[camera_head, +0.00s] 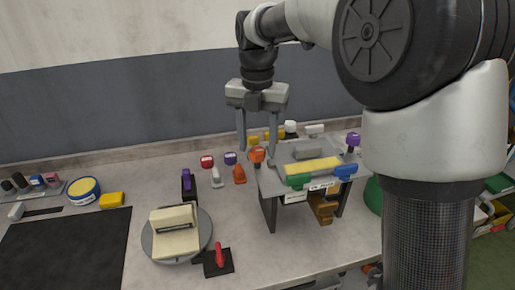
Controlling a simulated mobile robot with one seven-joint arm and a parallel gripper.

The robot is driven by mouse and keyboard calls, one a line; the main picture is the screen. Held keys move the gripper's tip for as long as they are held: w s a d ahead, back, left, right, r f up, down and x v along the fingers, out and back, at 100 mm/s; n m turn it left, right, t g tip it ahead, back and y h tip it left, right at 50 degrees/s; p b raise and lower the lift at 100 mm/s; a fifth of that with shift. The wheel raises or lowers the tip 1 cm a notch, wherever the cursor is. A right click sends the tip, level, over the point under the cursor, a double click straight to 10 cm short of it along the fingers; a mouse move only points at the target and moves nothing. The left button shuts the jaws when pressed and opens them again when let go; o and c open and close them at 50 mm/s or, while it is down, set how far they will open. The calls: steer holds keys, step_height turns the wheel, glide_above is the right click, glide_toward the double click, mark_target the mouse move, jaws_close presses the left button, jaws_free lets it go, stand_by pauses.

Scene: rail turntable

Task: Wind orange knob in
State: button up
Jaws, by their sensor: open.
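The orange knob (257,154) sits at the left edge of a raised grey stand (270,184) on the bench. My gripper (257,152) points straight down over that edge with its two fingers apart. The fingertips are close around or in front of the knob; I cannot tell whether they touch it. The stand's top holds a grey block and a yellow strip (313,166). The knob's shaft is mostly hidden.
Green (299,181) and blue (346,171) parts line the stand's front, and a purple knob (353,140) is at its right. A dark mat (65,250) lies clear.

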steer(key=shift+f, duration=0.75)
steer(key=c, duration=1)
steer(key=shift+c, duration=0.2)
